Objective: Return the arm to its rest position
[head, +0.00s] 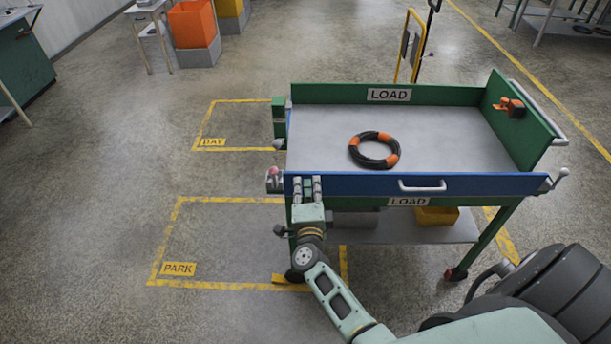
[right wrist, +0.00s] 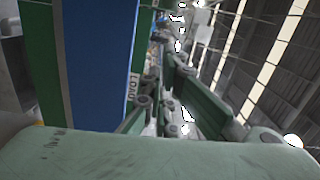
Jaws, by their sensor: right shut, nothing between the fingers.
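My right gripper (head: 307,184) is at the near left corner of the cart, against or just in front of the blue front panel (head: 360,184) in the head view. Its fingers are shut and hold nothing. My right arm reaches up to it from the lower edge of the picture. In the right wrist view the blue panel (right wrist: 97,60) with its LOAD label is close and turned on its side. I cannot tell whether the gripper touches the cart. My left gripper is not in view.
A black hose coil with orange bands (head: 374,150) lies on the cart's grey top (head: 450,135). An orange fitting (head: 508,105) is on the green right wall.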

